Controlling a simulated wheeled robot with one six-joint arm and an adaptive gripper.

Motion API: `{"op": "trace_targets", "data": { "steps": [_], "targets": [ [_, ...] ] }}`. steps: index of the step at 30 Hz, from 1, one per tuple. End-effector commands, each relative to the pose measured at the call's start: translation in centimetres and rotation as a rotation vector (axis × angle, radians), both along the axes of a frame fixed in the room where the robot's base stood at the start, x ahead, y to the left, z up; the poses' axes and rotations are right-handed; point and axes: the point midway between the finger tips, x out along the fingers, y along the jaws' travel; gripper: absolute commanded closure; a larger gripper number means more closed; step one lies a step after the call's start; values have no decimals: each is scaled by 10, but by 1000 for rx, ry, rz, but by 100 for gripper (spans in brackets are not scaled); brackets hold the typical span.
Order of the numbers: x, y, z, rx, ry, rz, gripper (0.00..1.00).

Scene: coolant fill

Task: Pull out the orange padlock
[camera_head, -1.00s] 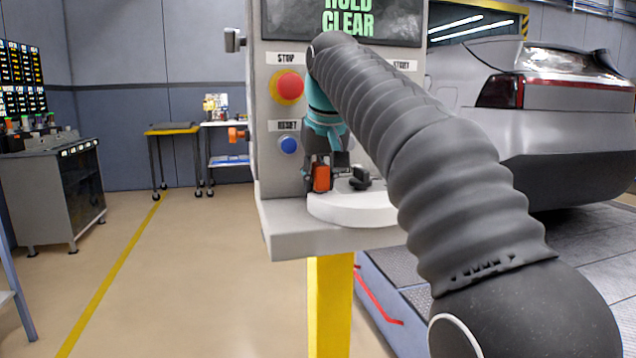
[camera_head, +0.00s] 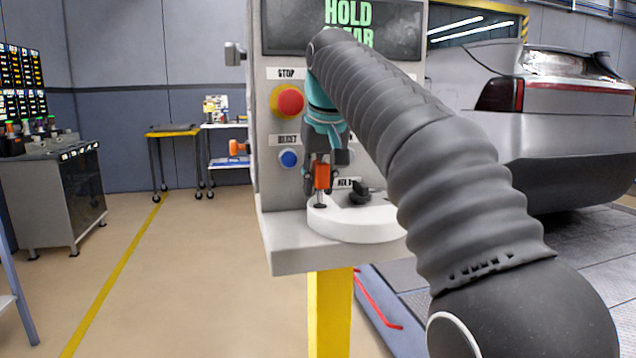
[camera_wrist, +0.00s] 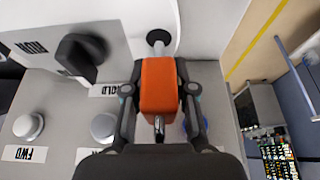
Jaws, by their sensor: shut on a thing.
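The orange padlock (camera_head: 321,176) is upright between the fingers of my gripper (camera_head: 320,165), just above the white rounded plate (camera_head: 350,225) on the console ledge. A thin stem shows below it, down to a dark ring in the plate. In the wrist view the padlock (camera_wrist: 160,88) sits between both fingers of my gripper (camera_wrist: 160,95), which are shut on its sides. A grey metal stem runs from it toward the dark-rimmed hole (camera_wrist: 157,38). I cannot tell whether the stem's tip is still inside the hole.
A black knob (camera_head: 360,192) stands close to the right of the padlock. The red stop button (camera_head: 287,101) and blue reset button (camera_head: 289,158) are on the panel behind. A silver car (camera_head: 560,130) is at the right.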

Motion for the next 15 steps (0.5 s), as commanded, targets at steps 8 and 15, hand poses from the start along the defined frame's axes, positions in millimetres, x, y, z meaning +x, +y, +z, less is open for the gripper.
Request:
{"op": "trace_targets", "data": {
  "steps": [8, 15],
  "targets": [
    [1, 0, 11, 0, 0, 0, 100],
    [0, 0, 21, 0, 0, 0, 100]
  ]
}}
